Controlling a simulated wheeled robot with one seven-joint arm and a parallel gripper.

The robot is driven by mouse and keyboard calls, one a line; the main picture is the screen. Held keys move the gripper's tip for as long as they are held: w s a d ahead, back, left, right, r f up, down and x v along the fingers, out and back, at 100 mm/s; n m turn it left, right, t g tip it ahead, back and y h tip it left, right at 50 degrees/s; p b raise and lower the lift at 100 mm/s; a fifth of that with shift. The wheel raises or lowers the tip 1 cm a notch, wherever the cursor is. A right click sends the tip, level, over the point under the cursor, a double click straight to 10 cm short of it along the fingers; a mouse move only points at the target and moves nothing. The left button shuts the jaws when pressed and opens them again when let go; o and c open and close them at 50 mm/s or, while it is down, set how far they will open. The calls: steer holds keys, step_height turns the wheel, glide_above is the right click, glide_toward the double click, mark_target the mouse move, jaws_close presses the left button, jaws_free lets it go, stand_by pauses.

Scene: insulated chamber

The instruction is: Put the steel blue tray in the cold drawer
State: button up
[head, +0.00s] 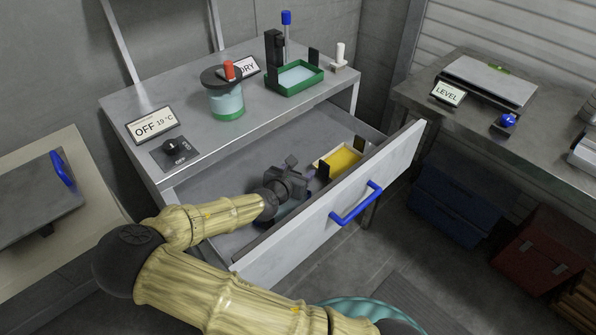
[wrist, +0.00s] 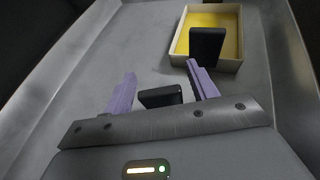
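The drawer (head: 298,232) under the bench is pulled open, with a blue handle on its front. My gripper (head: 297,168) is low inside it. In the wrist view its two purple fingers (wrist: 161,75) are spread apart. A black upright block (wrist: 160,97) stands between them, with a gap visible on each side. A pale bluish patch (head: 288,211) shows just below my gripper in the head view; it may be the steel blue tray, mostly hidden by the gripper. A cream-walled tray with a yellow inside (head: 342,161) and black end blocks lies farther along the drawer.
A side table (head: 480,115) is at the right. The drawer's back part is clear.

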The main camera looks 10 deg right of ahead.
steer(key=p+v, duration=0.2)
steer(key=v, duration=1)
stand_by(1.6)
